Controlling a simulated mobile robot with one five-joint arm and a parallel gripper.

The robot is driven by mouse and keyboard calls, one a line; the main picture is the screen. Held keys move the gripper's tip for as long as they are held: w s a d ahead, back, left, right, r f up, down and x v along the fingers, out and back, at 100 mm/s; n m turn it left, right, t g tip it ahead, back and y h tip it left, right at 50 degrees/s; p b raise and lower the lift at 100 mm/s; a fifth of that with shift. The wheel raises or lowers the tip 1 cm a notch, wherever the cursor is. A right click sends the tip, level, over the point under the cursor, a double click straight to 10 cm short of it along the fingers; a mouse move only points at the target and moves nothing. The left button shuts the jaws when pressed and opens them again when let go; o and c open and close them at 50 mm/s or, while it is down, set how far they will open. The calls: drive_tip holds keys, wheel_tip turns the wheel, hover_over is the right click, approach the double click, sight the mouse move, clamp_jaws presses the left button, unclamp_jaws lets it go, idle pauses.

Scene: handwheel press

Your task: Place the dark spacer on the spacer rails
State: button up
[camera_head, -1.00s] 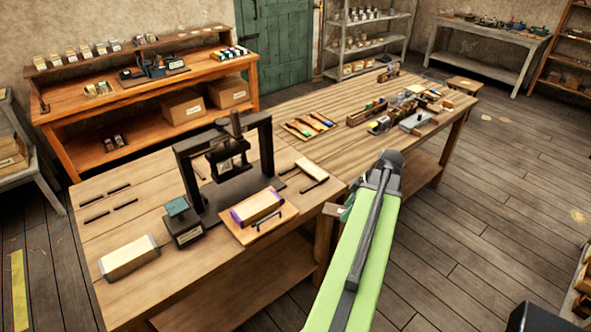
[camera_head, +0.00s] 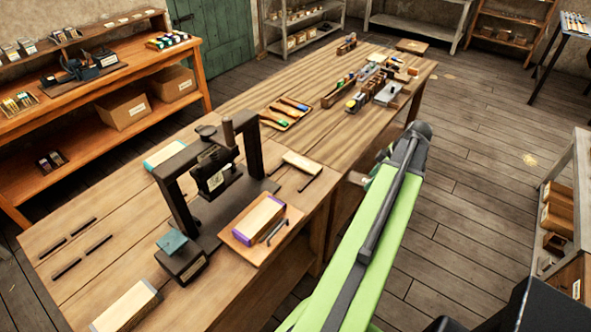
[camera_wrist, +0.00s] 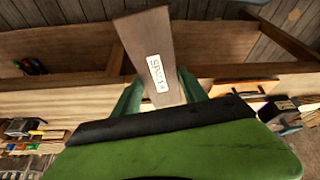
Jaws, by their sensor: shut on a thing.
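In the wrist view, my gripper (camera_wrist: 160,88) is shut on the dark brown spacer (camera_wrist: 145,35), a flat bar with a white label. The spacer sticks out beyond the green fingers. In the head view, my arm hides most of my gripper, which is beside the bench's right edge. Short dark rails (camera_head: 83,227) lie in pairs on the bench's left part, with bare wood between them. Other thin dark strips lie near a pale block (camera_head: 302,163) right of the press; I cannot tell which are the spacer rails.
The black handwheel press (camera_head: 178,205) stands on the bench. In front of it are a green-topped dark box (camera_head: 181,263) and a board (camera_head: 240,240) bearing a purple-ended block (camera_head: 258,222). A pale block (camera_head: 125,306) lies at the front left. Trays and tools fill the bench's far end.

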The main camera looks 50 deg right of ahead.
drive_tip(key=w+d+m+h, duration=0.1)
drive_tip(key=w+d+m, duration=0.15)
drive_tip(key=w, duration=2.25)
drive_tip(key=w+a+f+b, duration=0.2)
drive_tip(key=a, duration=0.1)
drive_tip(key=w+a+f+b, duration=0.1)
drive_tip(key=a+f+b, duration=0.1)
drive_tip(key=a, duration=0.2)
drive_tip(key=w+a+f+b, duration=0.2)
drive_tip(key=a, duration=0.1)
drive_tip(key=shift+w+a, duration=0.2)
drive_tip(key=shift+w, duration=0.15)
drive_tip(key=shift+w+a+f, duration=0.1)
drive_tip(key=shift+w+a, duration=0.1)
drive_tip(key=shift+a, duration=0.1)
wheel_tip(320, 180, down, 4)
drive_tip(key=b, duration=0.4)
drive_tip(key=shift+f, duration=0.15)
drive_tip(key=shift+r, duration=0.2)
drive_tip(key=shift+f, duration=0.1)
drive_tip(key=o, duration=1.4)
